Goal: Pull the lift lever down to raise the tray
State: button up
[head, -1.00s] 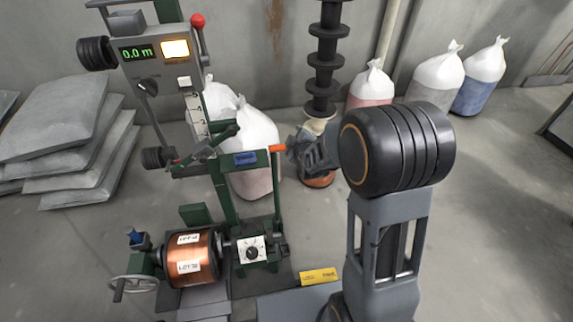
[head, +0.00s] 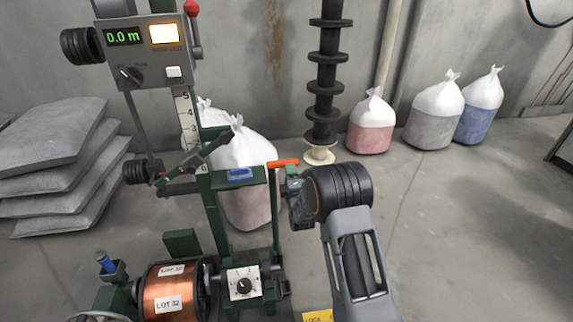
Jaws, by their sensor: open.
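A lever with an orange grip (head: 284,162) sticks out to the right from the top of a green post on the winding machine. A second lever with a red ball knob (head: 192,8) stands upright on the right side of the control box (head: 150,60). I cannot tell from the picture which one is the lift lever. My gripper (head: 293,196) is open, just below and to the right of the orange grip. Its fingertips are small and partly hidden by the wrist, and I cannot tell whether they touch the lever post. No tray is clearly visible.
A copper spool (head: 170,290) labelled LOT 32 sits at lower left beside a dial plate (head: 242,283). A stack of grey sacks (head: 60,165) lies at left. A black ribbed column (head: 326,85) and a pink bag (head: 371,125) stand behind. The floor at right is clear.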

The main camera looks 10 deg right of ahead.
jog(key=w+r+b, duration=0.1)
jog(key=w, duration=0.6)
jog(key=shift+r+b, duration=0.15)
jog(key=shift+b, duration=0.25)
jog(key=shift+w, duration=0.1)
grip_shut()
